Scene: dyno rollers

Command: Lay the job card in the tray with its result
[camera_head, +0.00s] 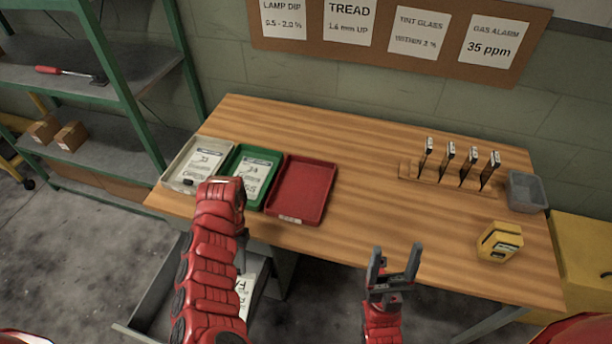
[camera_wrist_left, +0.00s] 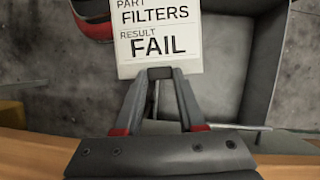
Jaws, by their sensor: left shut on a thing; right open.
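A white job card (camera_wrist_left: 160,35) reads "PART FILTERS, RESULT FAIL" in the left wrist view. My left gripper (camera_wrist_left: 160,73) is shut on the card's lower edge. In the head view the card (camera_head: 244,288) shows partly behind my left arm, past the table's front edge. Three trays stand on the table's left: a cream tray (camera_head: 171,181) with a card in it, a green tray (camera_head: 263,149) with a card in it, and an empty red tray (camera_head: 304,187). My right gripper (camera_head: 395,254) is open and empty near the front edge.
A wooden rack (camera_head: 428,178) with several upright items, a grey bin (camera_head: 526,190) and a yellow device (camera_head: 499,243) stand on the table's right. A grey open container (camera_head: 165,290) is below the front edge. A green-framed shelf (camera_head: 120,90) stands left. The table's middle is clear.

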